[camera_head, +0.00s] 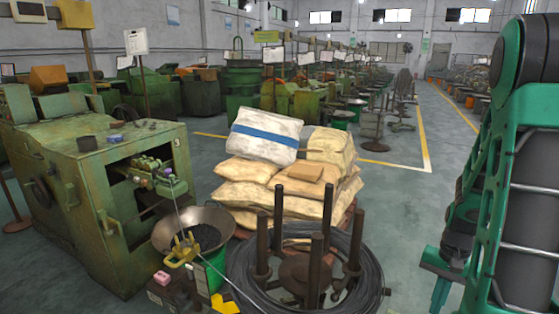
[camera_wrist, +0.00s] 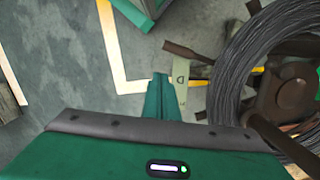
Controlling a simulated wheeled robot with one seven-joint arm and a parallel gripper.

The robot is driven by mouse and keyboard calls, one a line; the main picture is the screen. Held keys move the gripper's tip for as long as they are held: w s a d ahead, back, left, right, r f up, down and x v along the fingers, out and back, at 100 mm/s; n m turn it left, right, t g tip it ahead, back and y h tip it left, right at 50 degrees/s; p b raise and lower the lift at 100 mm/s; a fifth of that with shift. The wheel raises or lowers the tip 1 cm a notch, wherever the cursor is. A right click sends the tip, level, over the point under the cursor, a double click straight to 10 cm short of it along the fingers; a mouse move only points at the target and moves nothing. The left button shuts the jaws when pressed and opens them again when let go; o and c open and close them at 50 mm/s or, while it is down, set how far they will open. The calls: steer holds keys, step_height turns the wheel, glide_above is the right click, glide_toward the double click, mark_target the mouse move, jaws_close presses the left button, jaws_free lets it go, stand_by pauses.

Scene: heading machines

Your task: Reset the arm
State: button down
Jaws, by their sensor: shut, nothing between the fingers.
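My arm (camera_head: 508,180), green and dark grey, fills the right side of the head view, folded and hanging down. My gripper (camera_head: 440,294) is at its lower end, pointing down beside the wire coil area, with clear floor around it. In the wrist view the green fingers of my gripper (camera_wrist: 159,88) are together, with nothing between them. The fingers are over the grey floor and apart from the coil.
A wire coil (camera_head: 372,285) on a rack with brown posts stands left of my arm. Stacked sacks (camera_head: 245,170) lie behind it. A green heading machine (camera_head: 100,200) and a metal bowl (camera_head: 165,235) are at left. The yellow-lined aisle (camera_head: 450,125) is open.

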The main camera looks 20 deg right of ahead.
steer(key=s+a+r+n, duration=0.2)
steer(key=s+a+r, duration=0.2)
steer(key=a+r, duration=0.2)
steer(key=s+a+r+n+t, duration=0.1)
steer(key=s+a+r+n, duration=0.2)
steer(key=r, duration=0.7)
steer(key=s+a, duration=0.2)
steer(key=a, duration=0.1)
steer(key=shift+s+a+r+h, duration=0.25)
steer(key=shift+a+r+h, duration=0.1)
steer(key=shift+h, duration=0.05)
